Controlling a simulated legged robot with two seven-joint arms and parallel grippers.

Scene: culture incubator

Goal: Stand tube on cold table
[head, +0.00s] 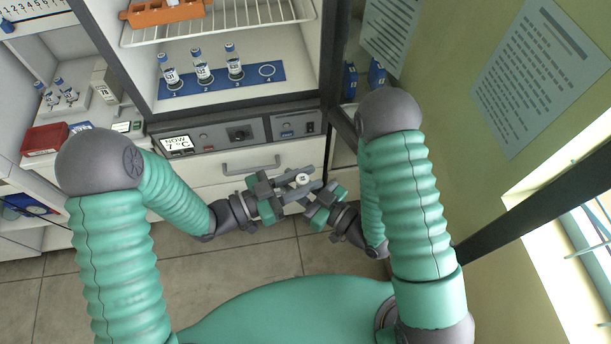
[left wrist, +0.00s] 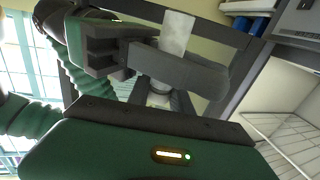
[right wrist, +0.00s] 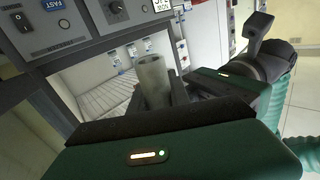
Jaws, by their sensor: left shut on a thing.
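A tube with a pale round top (head: 302,179) is held between my two grippers in front of the cabinet. Its pale body shows in the right wrist view (right wrist: 152,80), and a pale part shows in the left wrist view (left wrist: 178,32). My left gripper (head: 287,185) is shut on it. My right gripper (head: 313,196) has its fingers close around or beside the tube; whether they touch it is unclear. A blue strip (head: 252,76) with numbered spots lies on the cabinet floor. Blue-capped tubes stand upright at spots 1 (head: 169,71), 2 (head: 201,66) and 3 (head: 234,62). Spot 4 (head: 267,71) is an empty ring.
A wire shelf (head: 220,27) with an orange rack (head: 165,12) hangs above the strip. The control panel display (head: 176,144) reads 7 °C. A white rack (head: 68,104) with two tubes and a red box (head: 45,139) stand at left. An open door (head: 520,205) flanks the right.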

